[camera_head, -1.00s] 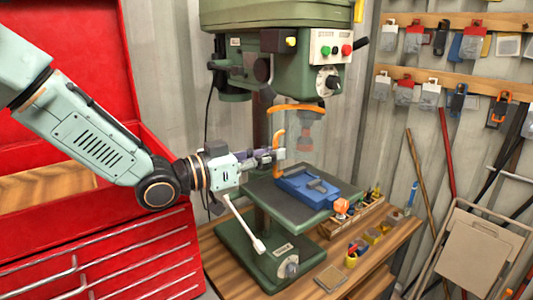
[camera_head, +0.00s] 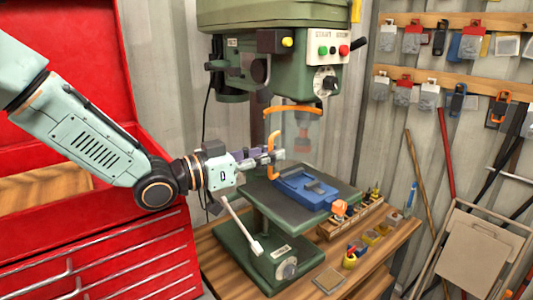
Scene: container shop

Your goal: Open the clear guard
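The clear guard (camera_head: 303,136) is a see-through shield with an orange top rim and an orange handle (camera_head: 272,158) on its left side. It hangs below the head of the green drill press (camera_head: 290,75), around the chuck and above the blue vise (camera_head: 305,190). My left gripper (camera_head: 272,156) reaches in from the left, its fingertips at the handle. The fingers look closed around the handle, though they are small and partly overlap it. My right gripper is out of view.
A red tool chest (camera_head: 130,265) with its lid up stands at the left. The wooden bench (camera_head: 215,258) holds the press, a small wooden tray (camera_head: 350,220) and small parts. A folded chair (camera_head: 475,250) and a hanging rack stand at the right.

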